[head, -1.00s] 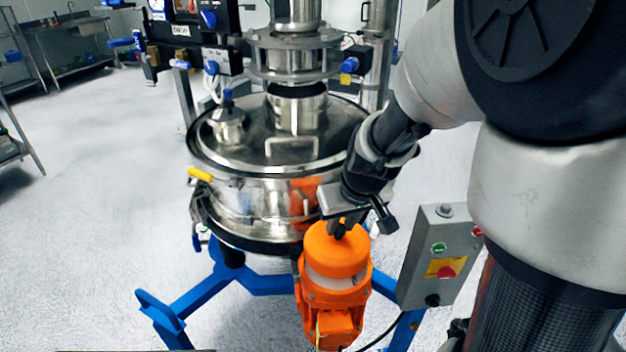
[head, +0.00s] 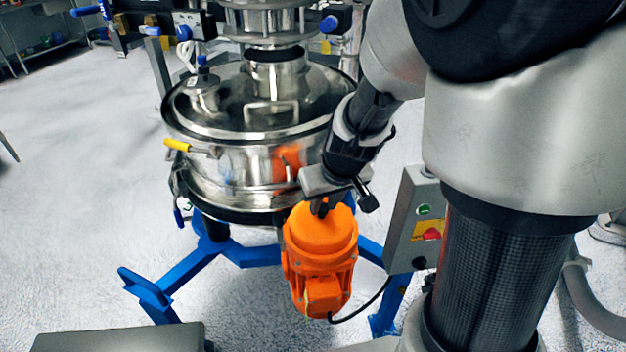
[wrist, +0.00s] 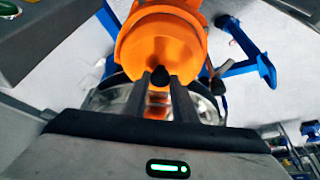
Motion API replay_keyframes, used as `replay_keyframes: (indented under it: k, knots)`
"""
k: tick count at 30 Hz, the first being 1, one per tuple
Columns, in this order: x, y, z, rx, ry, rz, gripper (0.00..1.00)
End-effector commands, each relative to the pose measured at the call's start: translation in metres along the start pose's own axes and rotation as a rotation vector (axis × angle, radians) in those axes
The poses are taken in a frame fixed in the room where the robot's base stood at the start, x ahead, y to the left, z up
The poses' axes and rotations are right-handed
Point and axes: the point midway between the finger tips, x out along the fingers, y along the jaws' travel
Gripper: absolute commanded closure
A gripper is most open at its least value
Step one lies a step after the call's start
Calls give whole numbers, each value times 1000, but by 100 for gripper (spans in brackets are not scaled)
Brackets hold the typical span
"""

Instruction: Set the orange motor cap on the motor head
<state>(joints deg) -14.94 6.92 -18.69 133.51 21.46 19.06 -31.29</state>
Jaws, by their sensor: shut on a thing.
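The orange motor cap (head: 321,236) is a round cover at the centre of the head view, upright on top of the orange motor (head: 320,290). No gap shows between cap and motor from this side. My gripper (head: 324,208) comes down from above, its fingers shut on the top of the cap. In the wrist view the cap (wrist: 160,47) fills the top middle, and my gripper (wrist: 161,80) has its dark fingertips at the cap's edge, around a small dark knob. The motor head under the cap is hidden.
The steel sifter drum (head: 235,170) stands close behind the motor on a blue frame (head: 190,268). A grey control box (head: 408,220) with buttons is just right of the motor. A black cable runs from the motor's base. Open floor lies to the left.

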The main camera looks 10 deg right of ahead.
Motion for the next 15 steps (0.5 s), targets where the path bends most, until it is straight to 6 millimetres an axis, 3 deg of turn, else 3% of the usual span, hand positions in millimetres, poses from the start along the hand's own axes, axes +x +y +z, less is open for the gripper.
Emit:
replay_keyframes:
  k: [2, 3, 6, 15]
  knots:
    - [0, 0, -1, 0, 2, 0, 100]
    - [0, 0, 0, 0, 0, 0, 74]
    - [0, 0, 0, 1, 0, 0, 57]
    - [-1, 0, 0, 1, 0, 0, 56]
